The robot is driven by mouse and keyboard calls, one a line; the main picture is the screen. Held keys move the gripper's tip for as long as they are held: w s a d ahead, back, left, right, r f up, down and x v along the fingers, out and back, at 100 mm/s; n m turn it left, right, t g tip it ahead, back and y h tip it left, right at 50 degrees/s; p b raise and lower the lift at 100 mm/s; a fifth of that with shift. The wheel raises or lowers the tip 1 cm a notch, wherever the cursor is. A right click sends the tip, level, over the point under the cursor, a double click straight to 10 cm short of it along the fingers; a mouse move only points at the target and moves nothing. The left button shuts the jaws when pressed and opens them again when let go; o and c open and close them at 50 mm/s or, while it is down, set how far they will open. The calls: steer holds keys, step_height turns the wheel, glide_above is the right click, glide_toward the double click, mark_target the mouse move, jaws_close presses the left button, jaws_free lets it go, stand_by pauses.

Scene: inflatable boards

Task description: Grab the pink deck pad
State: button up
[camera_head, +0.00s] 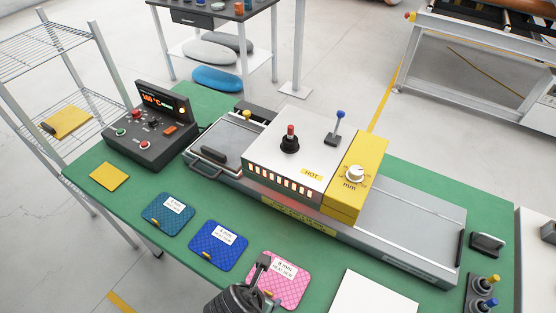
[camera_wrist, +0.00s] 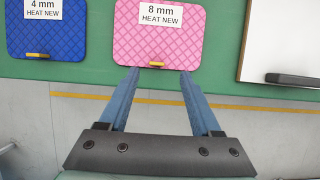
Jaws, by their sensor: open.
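The pink deck pad (camera_head: 281,279) lies flat near the front edge of the green table, with a white label. In the wrist view the pink pad (camera_wrist: 158,42) is at top centre, its label reading "8 mm HEAT NEW", with a small yellow tab at its near edge. My gripper (camera_wrist: 158,72) is open and empty, its two blue-grey fingers pointing at the pad's near edge, one on each side of the yellow tab. In the head view my gripper (camera_head: 262,268) partly hides the pad's left side. Whether the fingertips touch the pad I cannot tell.
A blue pad (camera_head: 218,245) and a teal pad (camera_head: 168,214) lie to the left. A white board (camera_head: 372,294) lies right of the pink pad. The heating machine (camera_head: 290,160) stands behind on the green table (camera_head: 190,101). A control box (camera_head: 150,135) is at back left.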

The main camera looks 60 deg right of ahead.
mark_target(268, 293)
steer(key=shift+w+x, duration=0.2)
steer(key=shift+x, duration=2.3)
steer(key=shift+a, duration=0.1)
jaws_close()
